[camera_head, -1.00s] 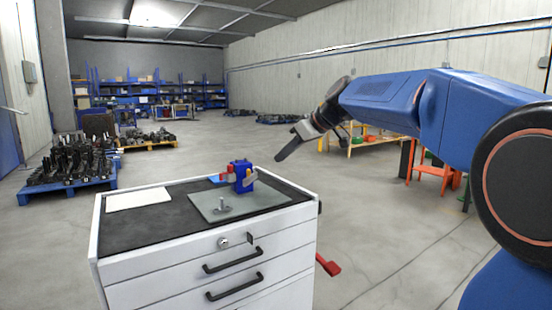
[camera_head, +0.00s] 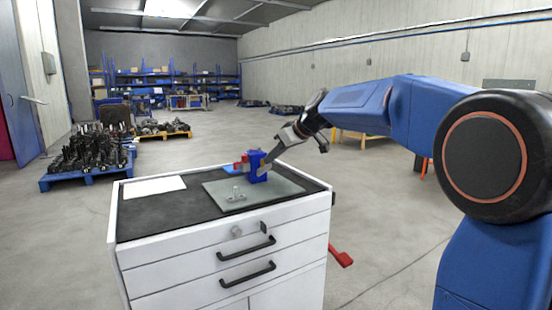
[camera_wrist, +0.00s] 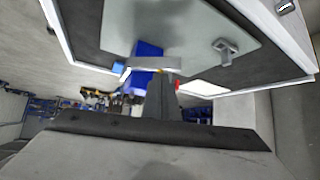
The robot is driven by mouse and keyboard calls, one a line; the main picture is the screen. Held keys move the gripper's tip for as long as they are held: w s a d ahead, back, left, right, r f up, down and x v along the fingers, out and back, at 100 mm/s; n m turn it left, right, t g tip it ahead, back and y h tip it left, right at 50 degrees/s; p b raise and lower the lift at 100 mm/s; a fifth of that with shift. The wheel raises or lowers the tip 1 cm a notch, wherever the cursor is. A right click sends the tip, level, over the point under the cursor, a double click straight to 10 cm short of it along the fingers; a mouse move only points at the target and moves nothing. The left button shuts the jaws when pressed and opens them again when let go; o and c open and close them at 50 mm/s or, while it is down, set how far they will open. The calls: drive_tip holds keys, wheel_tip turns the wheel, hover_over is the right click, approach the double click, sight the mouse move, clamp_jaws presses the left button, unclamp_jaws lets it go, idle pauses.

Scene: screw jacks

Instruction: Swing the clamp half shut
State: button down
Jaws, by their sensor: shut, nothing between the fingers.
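A blue jack body (camera_head: 255,166) with a red part (camera_head: 241,162) on its left stands upright on a grey plate (camera_head: 285,187) on the cabinet top. A light clamp arm lies across the blue body (camera_wrist: 148,50) in the wrist view; I take this arm (camera_wrist: 140,63) for the clamp. The fingers hide part of the arm and body.
A white sheet (camera_head: 154,188) lies on the dark mat at the left. The mat's front left (camera_head: 160,220) is clear.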

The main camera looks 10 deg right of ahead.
drive_tip(key=shift+a+m+t+h, duration=0.4)
drive_tip(key=shift+a+m+h, duration=0.15)
drive_tip(key=shift+m, duration=0.25)
idle(0.4)
drive_tip(key=shift+m+t+h, duration=0.4)
drive_tip(key=shift+m+h, duration=0.15)
drive_tip(key=shift+m, duration=0.25)
drive_tip(key=shift+w+a, duration=0.35)
drive_tip(key=shift+a, duration=0.25)
drive_tip(key=shift+w+a, duration=0.3)
drive_tip(key=shift+a, duration=0.35)
drive_tip(key=shift+w+a, duration=0.35)
drive_tip(key=shift+a, duration=0.25)
drive_tip(key=shift+w, duration=0.1)
